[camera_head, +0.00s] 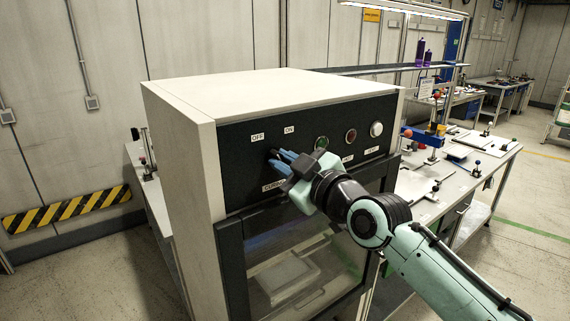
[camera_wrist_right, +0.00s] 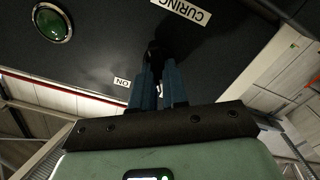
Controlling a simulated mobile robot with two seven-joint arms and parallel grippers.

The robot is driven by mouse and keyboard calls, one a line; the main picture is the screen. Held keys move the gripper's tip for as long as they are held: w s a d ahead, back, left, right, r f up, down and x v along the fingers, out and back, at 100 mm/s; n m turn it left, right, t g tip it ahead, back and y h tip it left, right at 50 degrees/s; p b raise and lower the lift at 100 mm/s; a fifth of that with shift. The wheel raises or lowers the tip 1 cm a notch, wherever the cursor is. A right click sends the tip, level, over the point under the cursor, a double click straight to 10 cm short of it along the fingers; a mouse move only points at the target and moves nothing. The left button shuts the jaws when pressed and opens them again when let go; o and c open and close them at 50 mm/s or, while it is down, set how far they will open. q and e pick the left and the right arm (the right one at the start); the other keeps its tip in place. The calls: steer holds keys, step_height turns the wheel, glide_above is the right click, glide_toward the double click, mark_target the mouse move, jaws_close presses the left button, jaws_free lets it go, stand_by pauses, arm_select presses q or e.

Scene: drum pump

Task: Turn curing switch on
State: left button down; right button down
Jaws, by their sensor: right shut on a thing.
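The curing switch (camera_wrist_right: 154,48) is a black knob on the dark front panel (camera_head: 235,160) of a white cabinet. In the head view, the OFF label (camera_head: 257,138) and ON label (camera_head: 289,129) are above it, and the partly covered CURING label (camera_head: 271,187) is below. My right gripper (camera_head: 276,159) is at the panel with its blue fingers shut on the knob. In the right wrist view, the fingers (camera_wrist_right: 157,72) flank the knob, which they mostly hide. I cannot tell exactly where the knob points. My left gripper is out of view.
A green button (camera_head: 321,143), a red button (camera_head: 351,135) and a white button (camera_head: 376,129) sit right of the switch. A glass door (camera_head: 290,275) is below the panel. A workbench (camera_head: 465,180) with tools stands to the right.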

steer(key=m, duration=0.3)
steer(key=shift+m, duration=0.3)
steer(key=m, duration=0.4)
steer(key=shift+w+d+r+m, duration=0.1)
steer(key=shift+d+m, duration=0.05)
steer(key=shift+m, duration=0.15)
steer(key=m, duration=0.4)
steer(key=shift+d, duration=0.1)
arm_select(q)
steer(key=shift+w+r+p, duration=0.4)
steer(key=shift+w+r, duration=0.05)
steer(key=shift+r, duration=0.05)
arm_select(e)
steer(key=shift+w+m, duration=0.1)
steer(key=shift+m, duration=1.4)
steer(key=c, duration=1.1)
jaws_free()
steer(key=shift+c, duration=0.2)
